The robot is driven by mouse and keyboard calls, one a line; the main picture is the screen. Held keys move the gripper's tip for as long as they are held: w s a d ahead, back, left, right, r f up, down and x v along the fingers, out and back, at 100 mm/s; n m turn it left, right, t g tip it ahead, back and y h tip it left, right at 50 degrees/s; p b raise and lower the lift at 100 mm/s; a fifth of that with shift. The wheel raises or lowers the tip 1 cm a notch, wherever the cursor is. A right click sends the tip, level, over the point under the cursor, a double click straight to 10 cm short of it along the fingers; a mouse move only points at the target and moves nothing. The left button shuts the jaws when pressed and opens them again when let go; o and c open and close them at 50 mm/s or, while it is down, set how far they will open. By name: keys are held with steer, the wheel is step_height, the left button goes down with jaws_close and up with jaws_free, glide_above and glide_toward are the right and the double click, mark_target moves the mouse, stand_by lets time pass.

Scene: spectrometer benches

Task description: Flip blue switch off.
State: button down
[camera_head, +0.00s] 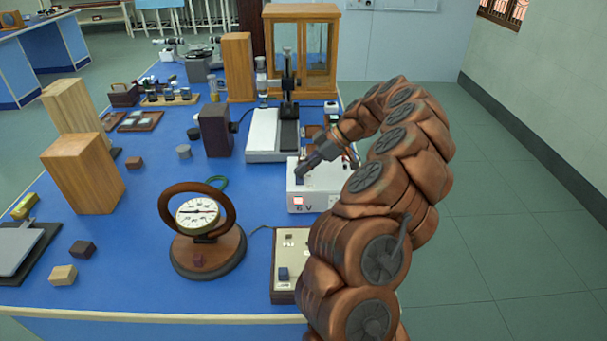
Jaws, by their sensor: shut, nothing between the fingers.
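A white power box marked 6 V (308,203) stands near the right edge of the blue bench, with a small red-and-white part on its front. My gripper (303,169) reaches in from the right, pointing down and left, with its dark fingertips together at the top of this box. A small bluish piece (299,180) shows just below the fingertips; I cannot tell whether they touch it or which way it is set. A second small blue piece (283,273) sits on a beige panel box (290,247) nearer the front, partly hidden by my arm.
A round dial in a brown ring (198,214) stands left of the panel box. A white-based stand instrument (263,130) is behind the power box. Wooden blocks (84,172) stand at left. The floor to the right is clear.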

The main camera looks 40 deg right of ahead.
stand_by(0.3)
steer(key=shift+r+b, duration=0.35)
steer(key=shift+r, duration=0.2)
steer(key=w+r+v, duration=0.1)
steer(key=v, duration=1.1)
steer(key=shift+w+a+r, duration=0.25)
steer(key=shift+a, duration=0.1)
